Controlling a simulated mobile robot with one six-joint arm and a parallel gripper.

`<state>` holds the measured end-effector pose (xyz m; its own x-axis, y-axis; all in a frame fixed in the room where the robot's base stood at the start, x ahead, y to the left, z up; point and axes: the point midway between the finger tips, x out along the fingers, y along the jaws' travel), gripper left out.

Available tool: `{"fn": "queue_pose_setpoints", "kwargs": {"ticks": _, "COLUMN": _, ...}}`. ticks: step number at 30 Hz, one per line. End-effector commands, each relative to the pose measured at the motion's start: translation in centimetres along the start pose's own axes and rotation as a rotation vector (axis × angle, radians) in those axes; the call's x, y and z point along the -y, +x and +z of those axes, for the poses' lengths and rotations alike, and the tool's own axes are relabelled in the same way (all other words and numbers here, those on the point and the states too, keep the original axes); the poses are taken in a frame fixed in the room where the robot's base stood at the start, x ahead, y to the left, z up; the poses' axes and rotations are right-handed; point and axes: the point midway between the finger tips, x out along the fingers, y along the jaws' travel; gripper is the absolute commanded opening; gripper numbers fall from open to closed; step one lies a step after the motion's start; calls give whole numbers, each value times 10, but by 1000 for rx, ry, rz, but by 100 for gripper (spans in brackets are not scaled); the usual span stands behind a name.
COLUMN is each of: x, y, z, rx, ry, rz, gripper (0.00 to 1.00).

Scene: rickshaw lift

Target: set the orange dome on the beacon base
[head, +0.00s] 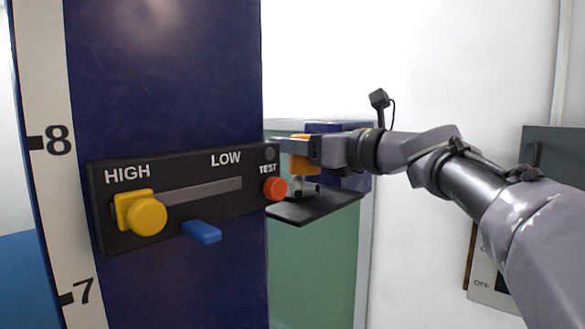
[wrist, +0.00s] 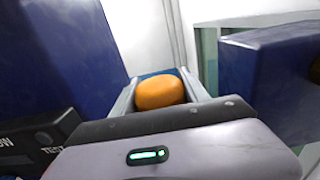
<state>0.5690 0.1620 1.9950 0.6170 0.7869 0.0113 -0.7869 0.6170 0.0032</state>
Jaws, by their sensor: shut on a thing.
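My gripper (head: 299,150) is shut on the orange dome (head: 301,165) at the end of my outstretched arm. In the wrist view the dome (wrist: 160,93) sits between the two fingers, its rounded orange side showing. In the head view a small grey and black piece, which looks like the beacon base (head: 303,188), stands on a dark shelf plate (head: 315,207) just under the dome. The dome is above this piece; I cannot tell whether they touch. The wrist view does not clearly show the base.
A dark blue post (head: 165,70) stands at left, close to my gripper. Its black panel (head: 165,240) carries a yellow slider knob (head: 146,216), a blue lever (head: 201,232) and a red TEST button (head: 275,188). A blue block (head: 355,181) lies behind my gripper. A grey box (head: 555,155) is on the right wall.

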Motion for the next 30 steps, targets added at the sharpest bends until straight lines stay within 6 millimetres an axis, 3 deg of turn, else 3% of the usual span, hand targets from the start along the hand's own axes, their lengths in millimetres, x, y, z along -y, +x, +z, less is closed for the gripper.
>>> {"fn": "queue_pose_setpoints", "kwargs": {"ticks": 1, "x": 0, "y": 0, "z": -15, "rx": -3, "ry": 5, "rz": 0, "gripper": 7}}
{"fn": "queue_pose_setpoints", "kwargs": {"ticks": 4, "x": 0, "y": 0, "z": -29, "rx": -2, "ry": 3, "rz": 1, "gripper": 7}}
{"fn": "queue_pose_setpoints", "kwargs": {"ticks": 5, "x": 0, "y": 0, "z": -31, "rx": -1, "ry": 3, "rz": 1, "gripper": 7}}
{"fn": "queue_pose_setpoints", "kwargs": {"ticks": 6, "x": 0, "y": 0, "z": -32, "rx": 0, "ry": 2, "rz": 1, "gripper": 0}}
{"fn": "queue_pose_setpoints", "kwargs": {"ticks": 11, "x": 0, "y": 0, "z": -32, "rx": 0, "ry": 1, "rz": 1, "gripper": 0}}
{"fn": "queue_pose_setpoints", "kwargs": {"ticks": 12, "x": 0, "y": 0, "z": -32, "rx": -1, "ry": 1, "rz": 1, "gripper": 54}}
{"fn": "queue_pose_setpoints", "kwargs": {"ticks": 15, "x": 0, "y": 0, "z": -32, "rx": -1, "ry": 2, "rz": 1, "gripper": 74}}
{"fn": "queue_pose_setpoints", "kwargs": {"ticks": 25, "x": 0, "y": -2, "z": -32, "rx": 0, "ry": 1, "rz": 0, "gripper": 74}}
{"fn": "queue_pose_setpoints", "kwargs": {"ticks": 30, "x": 2, "y": -39, "z": -35, "rx": 0, "ry": -1, "rz": -5, "gripper": 74}}
